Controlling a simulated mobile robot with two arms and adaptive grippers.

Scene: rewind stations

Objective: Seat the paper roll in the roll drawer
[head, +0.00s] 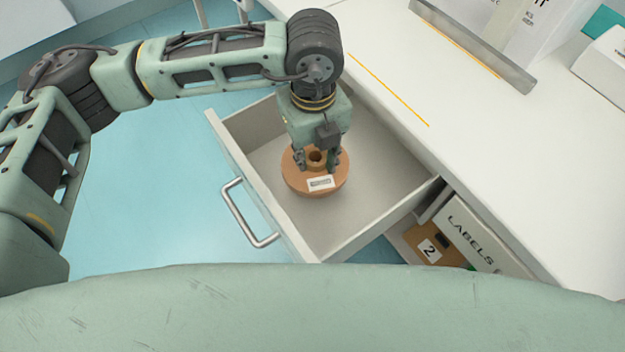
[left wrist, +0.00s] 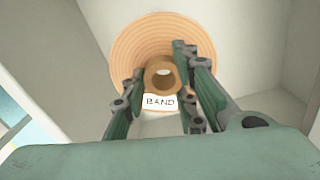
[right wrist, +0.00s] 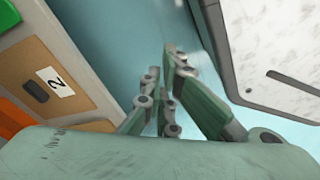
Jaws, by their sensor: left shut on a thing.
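A brown roll (head: 297,178) with a white label is inside the outline of the open drawer (head: 385,180). In the left wrist view the roll (left wrist: 128,48) shows its layered face, its raised core and a label reading BAND. My left gripper (head: 316,162) points down and is shut on the roll's core, one finger on each side. I cannot tell whether the roll touches the drawer floor. My right gripper (right wrist: 163,62) shows only in the right wrist view, its fingertips close together with nothing seen between them.
The drawer has a metal handle (head: 246,216) on its front. A white counter (head: 450,120) lies to the right, with a metal rail (head: 475,45) on it. Blue floor is clear at left.

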